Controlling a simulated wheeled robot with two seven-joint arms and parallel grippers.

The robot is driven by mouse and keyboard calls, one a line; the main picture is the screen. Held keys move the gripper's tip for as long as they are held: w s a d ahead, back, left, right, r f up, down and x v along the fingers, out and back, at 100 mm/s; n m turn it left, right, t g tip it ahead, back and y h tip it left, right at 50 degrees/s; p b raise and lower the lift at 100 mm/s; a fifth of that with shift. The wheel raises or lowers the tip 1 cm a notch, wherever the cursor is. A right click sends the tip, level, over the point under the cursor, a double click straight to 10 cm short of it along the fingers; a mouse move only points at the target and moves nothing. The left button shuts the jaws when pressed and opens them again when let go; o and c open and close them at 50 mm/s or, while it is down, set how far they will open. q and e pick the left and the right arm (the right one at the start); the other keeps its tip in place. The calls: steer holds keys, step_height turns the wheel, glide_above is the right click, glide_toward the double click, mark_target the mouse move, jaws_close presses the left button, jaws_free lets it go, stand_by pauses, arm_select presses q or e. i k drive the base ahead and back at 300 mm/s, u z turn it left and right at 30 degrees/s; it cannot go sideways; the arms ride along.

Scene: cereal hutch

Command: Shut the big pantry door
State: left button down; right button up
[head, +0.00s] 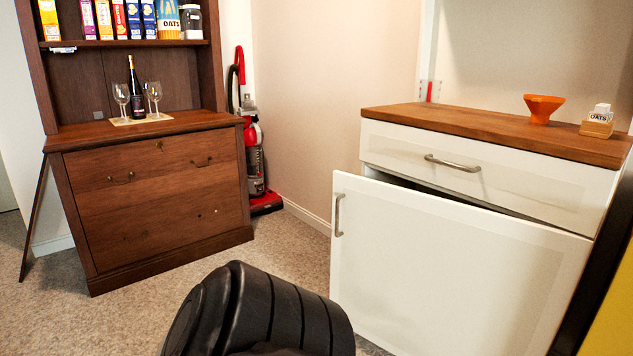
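The big white door (450,265) is on the lower part of the white cabinet at the right. It stands ajar, swung out at its left side, with a dark gap showing between its top edge and the cabinet. Its vertical metal handle (338,215) is near the left edge. The white drawer (490,165) above it looks shut and has a horizontal metal handle (452,163). The bottom of the door is cut off at the right. Neither of my grippers is in view.
A brown hutch (150,190) with a bottle, glasses and cereal boxes is at left. A red vacuum (252,155) stands beside it. Carpet (190,285) between is clear.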

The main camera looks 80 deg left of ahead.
mark_target(413, 273)
steer(key=u, duration=1.6)
